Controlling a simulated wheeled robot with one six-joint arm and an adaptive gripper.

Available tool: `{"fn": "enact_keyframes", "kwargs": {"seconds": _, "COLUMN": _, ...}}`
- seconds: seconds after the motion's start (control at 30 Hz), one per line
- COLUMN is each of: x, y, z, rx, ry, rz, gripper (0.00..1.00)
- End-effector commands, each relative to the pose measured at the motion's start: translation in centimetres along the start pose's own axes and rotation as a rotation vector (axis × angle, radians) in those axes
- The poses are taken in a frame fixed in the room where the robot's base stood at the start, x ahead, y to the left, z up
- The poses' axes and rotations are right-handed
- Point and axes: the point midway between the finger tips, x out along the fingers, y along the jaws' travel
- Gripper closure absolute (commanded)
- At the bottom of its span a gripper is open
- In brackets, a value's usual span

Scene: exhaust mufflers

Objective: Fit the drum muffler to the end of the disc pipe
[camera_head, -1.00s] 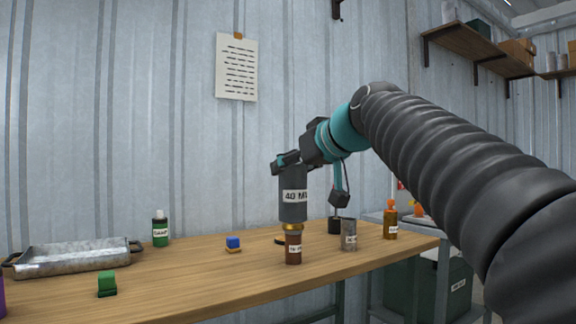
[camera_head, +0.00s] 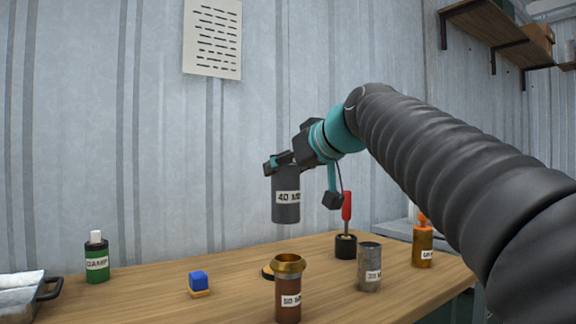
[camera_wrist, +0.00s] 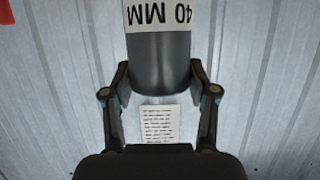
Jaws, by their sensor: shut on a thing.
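A dark grey drum-shaped cylinder labelled 40 MM (camera_head: 286,208), which I take for the drum muffler, hangs upright above the table. My gripper (camera_head: 281,164) is shut on its upper end. In the wrist view, the two fingers (camera_wrist: 160,76) clasp the sides of the cylinder (camera_wrist: 158,52). Below it, apart, stands a brown pipe labelled 50 MM (camera_head: 288,303) with a wide brass flared rim (camera_head: 288,263). To its right stands a grey metal pipe (camera_head: 369,277), its label perhaps 30 MM. I cannot tell which is the disc pipe. A dark disc-like base behind the brown pipe is mostly hidden.
The wooden table (camera_head: 140,300) also holds a blue block on a tan base (camera_head: 198,282), a green bottle (camera_head: 97,262), a black cup with a red-handled tool (camera_head: 346,242) and an orange bottle (camera_head: 422,244). A metal tray (camera_head: 20,298) is at left. Wood between block and bottle is clear.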

Motion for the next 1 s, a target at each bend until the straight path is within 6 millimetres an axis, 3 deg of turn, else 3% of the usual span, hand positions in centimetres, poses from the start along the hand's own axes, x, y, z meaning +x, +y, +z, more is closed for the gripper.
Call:
{"fn": "enact_keyframes", "kwargs": {"seconds": 0.6, "x": 1.5, "y": 0.4, "z": 4.7, "rx": 0.004, "ry": 0.000, "rz": 0.009, "gripper": 0.76}}
{"fn": "enact_keyframes", "kwargs": {"seconds": 1.0, "x": 1.8, "y": 0.4, "z": 5.3, "rx": 0.003, "ry": 0.000, "rz": 0.007, "gripper": 0.76}}
